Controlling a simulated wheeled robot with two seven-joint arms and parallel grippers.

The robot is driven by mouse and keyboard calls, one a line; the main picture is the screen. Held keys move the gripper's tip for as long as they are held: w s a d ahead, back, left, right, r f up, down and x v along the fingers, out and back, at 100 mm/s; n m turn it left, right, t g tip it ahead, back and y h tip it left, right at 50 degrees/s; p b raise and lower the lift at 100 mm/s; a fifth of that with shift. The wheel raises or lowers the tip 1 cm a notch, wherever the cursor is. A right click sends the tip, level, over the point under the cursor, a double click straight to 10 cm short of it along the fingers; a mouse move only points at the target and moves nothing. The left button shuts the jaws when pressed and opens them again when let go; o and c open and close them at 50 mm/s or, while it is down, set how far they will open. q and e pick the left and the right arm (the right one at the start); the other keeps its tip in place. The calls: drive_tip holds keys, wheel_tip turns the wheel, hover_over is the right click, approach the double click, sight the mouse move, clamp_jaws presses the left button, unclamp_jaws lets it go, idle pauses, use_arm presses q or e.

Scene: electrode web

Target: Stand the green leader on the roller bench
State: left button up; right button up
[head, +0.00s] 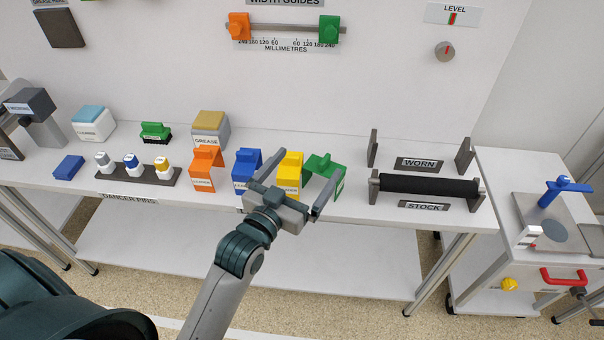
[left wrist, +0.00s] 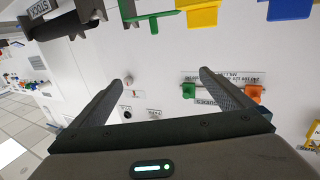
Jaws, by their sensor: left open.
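The green leader (head: 325,167) is a bent green piece with a raised tab and a white label, at the right end of a row of coloured leaders on the white bench (head: 350,213). It also shows at the top of the left wrist view (left wrist: 152,17). My left gripper (head: 310,167) is open and empty, in front of the yellow leader (head: 289,172) and the green leader. In the head view its fingers appear on either side of these two; I cannot tell its exact height or whether it touches them. My right gripper is not in view.
The blue leader (head: 246,168) and orange leader (head: 205,168) stand further left. A black roller (head: 430,186) lies in the STOCK stands at right; the WORN stands (head: 463,155) are empty. Width guides (head: 285,29) are on the back panel. A side cart (head: 510,178) stands at the right.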

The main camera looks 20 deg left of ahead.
use_arm(q)
drive_tip(key=shift+s+a, duration=0.1)
drive_tip(key=shift+s, duration=0.35)
drive_tip(key=s+a+f+g+y, duration=0.1)
drive_tip(key=s+f+g, duration=0.6)
drive_tip(key=s+f, duration=0.65)
drive_tip(key=s+a+f+g+y, duration=0.1)
drive_tip(key=s+f+g, duration=0.5)
drive_tip(key=s+f, duration=0.75)
drive_tip(key=s+f+g, duration=0.1)
drive_tip(key=s+f, duration=0.2)
drive_tip(key=f, duration=1.2)
drive_tip(key=s+f+g, duration=0.2)
drive_tip(key=s+f, duration=0.1)
drive_tip(key=f, duration=1.3)
drive_tip(key=s+a+f+m, duration=0.1)
drive_tip(key=s+a+f, duration=0.2)
drive_tip(key=s+f, duration=0.8)
drive_tip(key=s, duration=0.3)
drive_tip(key=shift+s+f+g, duration=0.35)
drive_tip(key=shift+g, duration=0.05)
